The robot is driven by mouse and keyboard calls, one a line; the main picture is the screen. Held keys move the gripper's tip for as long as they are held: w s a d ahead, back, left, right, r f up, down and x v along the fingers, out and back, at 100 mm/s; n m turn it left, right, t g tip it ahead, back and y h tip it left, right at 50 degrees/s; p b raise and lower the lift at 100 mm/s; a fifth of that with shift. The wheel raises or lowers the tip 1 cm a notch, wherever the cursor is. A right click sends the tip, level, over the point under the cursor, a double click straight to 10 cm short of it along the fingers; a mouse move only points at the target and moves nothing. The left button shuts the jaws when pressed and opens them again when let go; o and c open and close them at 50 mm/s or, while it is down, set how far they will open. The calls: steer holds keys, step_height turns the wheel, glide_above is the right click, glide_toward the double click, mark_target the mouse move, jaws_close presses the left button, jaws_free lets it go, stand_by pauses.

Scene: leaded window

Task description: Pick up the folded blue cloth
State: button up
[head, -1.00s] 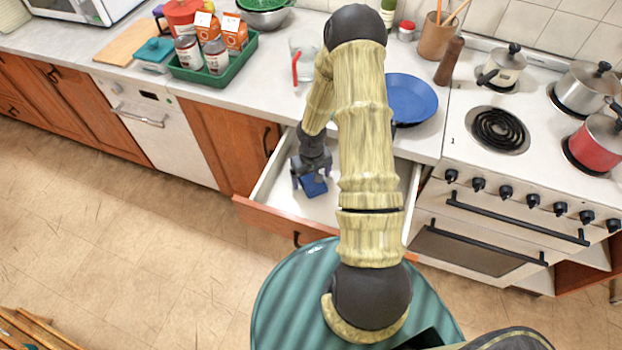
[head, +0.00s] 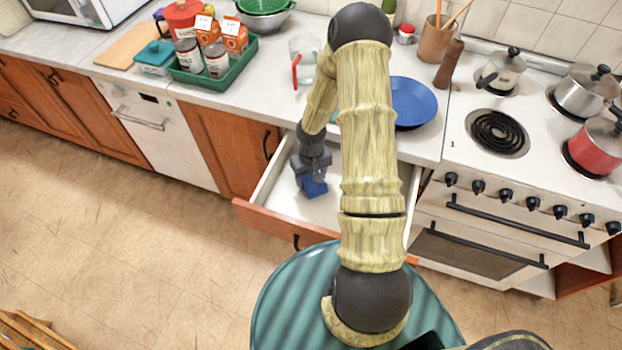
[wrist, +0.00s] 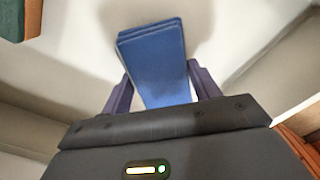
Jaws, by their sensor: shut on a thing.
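The folded blue cloth (head: 315,187) is in the open white-lined drawer (head: 328,210). In the wrist view the cloth (wrist: 155,62) stands out from between the two dark fingers, its folded layers showing at the far edge. My gripper (head: 311,182) is inside the drawer and shut on the cloth. The wrist view shows a finger of my gripper (wrist: 157,90) on each side of it. A shadow lies on the drawer floor around the cloth. I cannot tell whether the cloth still touches the floor.
The drawer's wooden front (head: 270,224) and its side walls surround my gripper. The counter above holds a glass jug (head: 303,60), a blue plate (head: 412,102) and a green tray (head: 243,72) of cans and cartons. The stove (head: 530,150) stands to the right.

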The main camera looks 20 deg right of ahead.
mark_target(311, 177)
step_height(311, 177, up, 9)
steer(key=shift+f, duration=0.2)
stand_by(0.4)
steer(key=o, duration=0.3)
steer(key=shift+c, duration=0.8)
steer(key=shift+w+a+r+p, duration=0.1)
steer(key=shift+a+r+p, duration=0.2)
steer(key=shift+p, duration=0.25)
steer(key=w+a+r+n+p, duration=0.1)
steer(key=a+r+n+p, duration=0.3)
steer(key=a+r+p, duration=0.2)
steer(key=w+a+r+n+p, duration=0.1)
steer(key=a+r+n+p, duration=0.4)
steer(key=a+p, duration=0.3)
steer(key=a+r, duration=0.1)
steer(key=a, duration=0.2)
steer(key=shift+w+a, duration=0.15)
steer(key=shift+a, duration=0.15)
